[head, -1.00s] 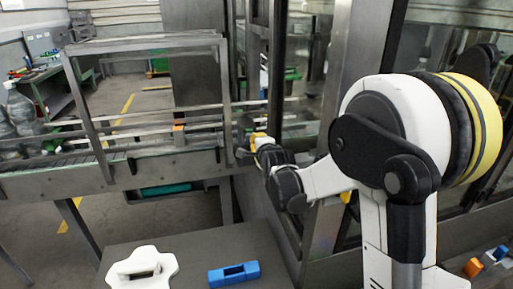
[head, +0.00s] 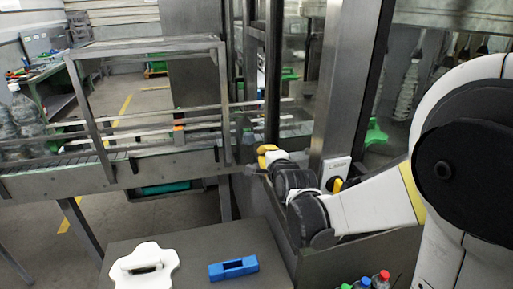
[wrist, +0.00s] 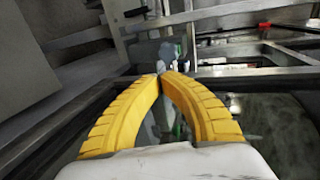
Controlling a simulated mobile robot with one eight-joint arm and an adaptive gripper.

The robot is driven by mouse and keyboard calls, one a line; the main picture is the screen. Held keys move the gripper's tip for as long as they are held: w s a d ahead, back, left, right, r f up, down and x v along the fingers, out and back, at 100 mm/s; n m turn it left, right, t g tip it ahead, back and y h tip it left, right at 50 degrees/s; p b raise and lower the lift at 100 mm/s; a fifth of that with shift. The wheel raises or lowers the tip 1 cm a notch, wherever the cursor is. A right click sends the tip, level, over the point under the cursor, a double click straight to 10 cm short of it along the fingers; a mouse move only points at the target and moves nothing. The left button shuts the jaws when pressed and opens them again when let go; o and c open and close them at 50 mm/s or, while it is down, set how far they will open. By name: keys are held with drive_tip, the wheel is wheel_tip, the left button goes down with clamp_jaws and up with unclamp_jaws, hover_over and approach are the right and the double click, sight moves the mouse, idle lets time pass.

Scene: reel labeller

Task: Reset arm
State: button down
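My arm reaches in from the right of the head view, with the forearm stretched left towards the metal machine frame. My gripper (head: 267,155) is at its end, small and partly turned away in the head view. In the wrist view my gripper (wrist: 163,76) shows two yellow ribbed fingers that curve inward and meet at the tips. Nothing is visible between the tips. The gripper is in front of the machine's upright posts, above and behind the grey table; I cannot tell its exact distance from the metal.
A grey table (head: 190,250) holds a white handled piece (head: 143,268) and a blue block (head: 233,268). A conveyor (head: 110,172) with guard rails runs left. A steel post (head: 345,85) stands near my forearm. Several capped bottles (head: 381,277) are at bottom right.

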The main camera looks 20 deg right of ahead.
drive_tip(key=s+f+n+g+b, duration=0.2)
drive_tip(key=s+n, duration=0.4)
drive_tip(key=s, duration=0.4)
drive_tip(key=s+a+f+n+g+b, duration=0.1)
drive_tip(key=s+f+n+g+b, duration=0.1)
drive_tip(key=s+n, duration=0.4)
drive_tip(key=s+f+n+g+b, duration=0.3)
drive_tip(key=s+f+n, duration=0.3)
drive_tip(key=s, duration=0.8)
drive_tip(key=shift+s+a+g, duration=0.2)
drive_tip(key=shift+a+g, duration=0.1)
